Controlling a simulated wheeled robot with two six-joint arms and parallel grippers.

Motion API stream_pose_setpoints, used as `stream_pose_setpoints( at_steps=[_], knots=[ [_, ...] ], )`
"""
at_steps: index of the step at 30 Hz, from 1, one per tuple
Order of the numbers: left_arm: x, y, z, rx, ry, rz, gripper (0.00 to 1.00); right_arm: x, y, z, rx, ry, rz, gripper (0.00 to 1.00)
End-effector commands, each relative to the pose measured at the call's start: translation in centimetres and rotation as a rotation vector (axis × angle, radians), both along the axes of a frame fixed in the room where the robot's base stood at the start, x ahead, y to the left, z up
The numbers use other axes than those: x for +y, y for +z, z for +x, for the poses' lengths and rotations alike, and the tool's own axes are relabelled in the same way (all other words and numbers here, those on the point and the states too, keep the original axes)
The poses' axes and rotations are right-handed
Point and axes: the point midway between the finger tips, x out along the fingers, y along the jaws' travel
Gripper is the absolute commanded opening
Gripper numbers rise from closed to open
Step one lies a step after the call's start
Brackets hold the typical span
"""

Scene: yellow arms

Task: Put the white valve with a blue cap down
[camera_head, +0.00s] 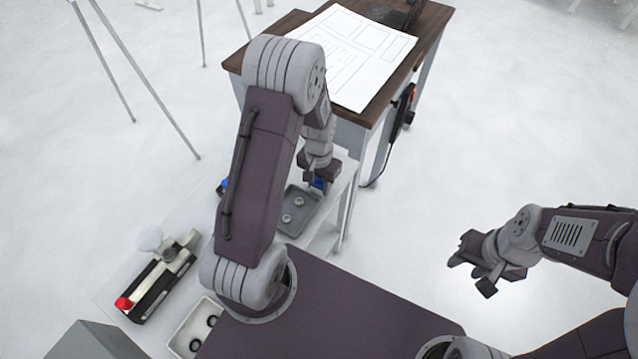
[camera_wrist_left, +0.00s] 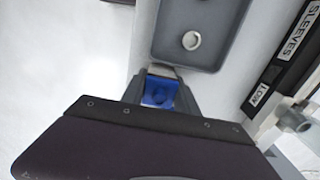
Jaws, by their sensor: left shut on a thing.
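My left gripper (camera_head: 320,186) is shut on the valve, whose blue cap (camera_head: 317,184) shows between the fingers. The blue cap (camera_wrist_left: 160,92) also shows between the fingertips in the left wrist view; the white body is hidden. The gripper is by the far end of a grey tray (camera_head: 303,222) holding small white round parts. In the wrist view the grey tray (camera_wrist_left: 168,45) lies just beyond the fingertips. I cannot tell whether the valve touches the surface.
A white bin (camera_head: 181,341) with black rings stands at the front of the light bench. A black fixture with a red knob (camera_head: 124,303) is at left. A labelled black block (camera_wrist_left: 285,55) is right in the wrist view. A brown table (camera_head: 428,30) with paper stands behind.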

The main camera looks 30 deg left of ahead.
Motion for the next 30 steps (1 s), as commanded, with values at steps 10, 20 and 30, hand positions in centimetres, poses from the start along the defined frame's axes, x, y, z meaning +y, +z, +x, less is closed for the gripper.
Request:
stream_pose_setpoints(
  at_steps=[10, 20, 30],
  knots=[
    [0.0, -0.3, 0.0, 0.0, 0.0, 0.0, 0.58, 0.0, -0.2, 0.0, 0.0, 0.0, 0.0, 0.4],
    [0.0, 1.5, 0.1, -0.004, 0.0, 0.001, 0.58, 0.0, 0.0, 0.0, 0.0, 0.0, 0.0, 0.4],
    [0.0, 8.8, 0.2, -0.006, 0.0, 0.001, 0.58, 0.0, 0.0, 0.0, 0.0, 0.0, 0.0, 0.4]
  ],
)
